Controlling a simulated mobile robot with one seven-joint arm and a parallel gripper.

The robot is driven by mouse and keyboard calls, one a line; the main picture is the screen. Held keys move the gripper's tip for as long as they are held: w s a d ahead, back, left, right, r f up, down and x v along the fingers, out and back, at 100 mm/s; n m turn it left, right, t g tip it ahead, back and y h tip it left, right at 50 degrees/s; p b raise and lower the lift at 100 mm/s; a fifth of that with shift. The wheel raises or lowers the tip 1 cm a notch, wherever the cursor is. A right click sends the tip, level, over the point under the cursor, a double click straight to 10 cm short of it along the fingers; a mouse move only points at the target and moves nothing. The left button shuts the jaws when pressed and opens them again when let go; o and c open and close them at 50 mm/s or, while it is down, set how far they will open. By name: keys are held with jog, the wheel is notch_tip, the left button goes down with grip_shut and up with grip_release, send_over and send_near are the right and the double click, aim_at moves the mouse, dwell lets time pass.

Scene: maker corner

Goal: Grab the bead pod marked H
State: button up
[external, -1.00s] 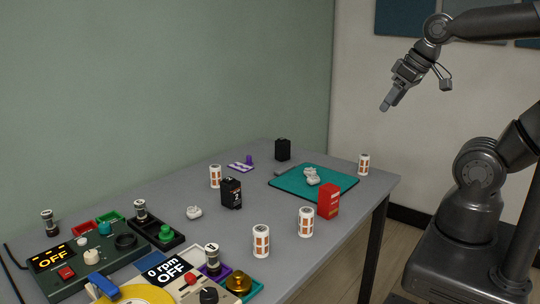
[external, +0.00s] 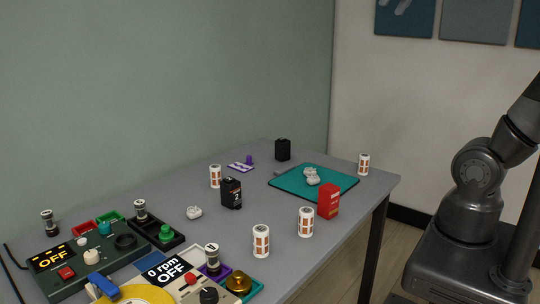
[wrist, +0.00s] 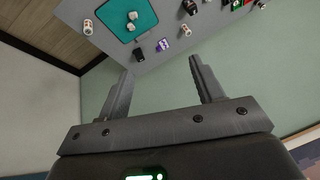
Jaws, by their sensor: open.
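No letter H is readable, so I cannot tell which thing is the pod marked H. Small capped cylinders stand around the panels: one at the far left (external: 48,222), one by the black tray (external: 140,210), one by the front dial (external: 212,258). White cylinders with orange patches stand on the table, including two at the front (external: 261,241) (external: 306,222), one at the back (external: 215,177) and one at the right corner (external: 363,164). My gripper (wrist: 160,65) is open and empty in the wrist view, well away from the table; it is outside the external view.
A teal mat (external: 288,184) carries white lumpy pieces (external: 312,177). A red box (external: 328,201) stands at its front edge. Black boxes (external: 231,193) (external: 283,149) stand on the grey table (external: 245,217). Control panels (external: 67,272) reading OFF crowd the left end.

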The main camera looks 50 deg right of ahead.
jog(key=w+d+f+m+t+y, duration=0.25)
jog(key=w+d+m+y, duration=0.5)
jog(key=m, duration=0.75)
jog(key=s+d+r+m+t+h, duration=0.1)
jog(key=d+r+m+t+h, duration=0.1)
jog(key=d+m+t, duration=0.65)
jog(key=d+r+m+t+h, duration=0.15)
jog(key=d+m, duration=0.45)
jog(key=d, duration=0.7)
send_near(364, 164)
jog(key=shift+w+d+r+g, duration=0.15)
jog(key=shift+w+d, duration=0.05)
jog(key=shift+w, duration=0.3)
jog(key=shift+w+d+r+g, duration=0.1)
jog(key=shift+w+d+r, duration=0.1)
jog(key=shift+w, duration=0.35)
jog(key=x, duration=1)
jog(key=shift+w+d+r, duration=0.15)
jog(key=shift+w+d, duration=0.05)
jog(key=shift+w, duration=0.25)
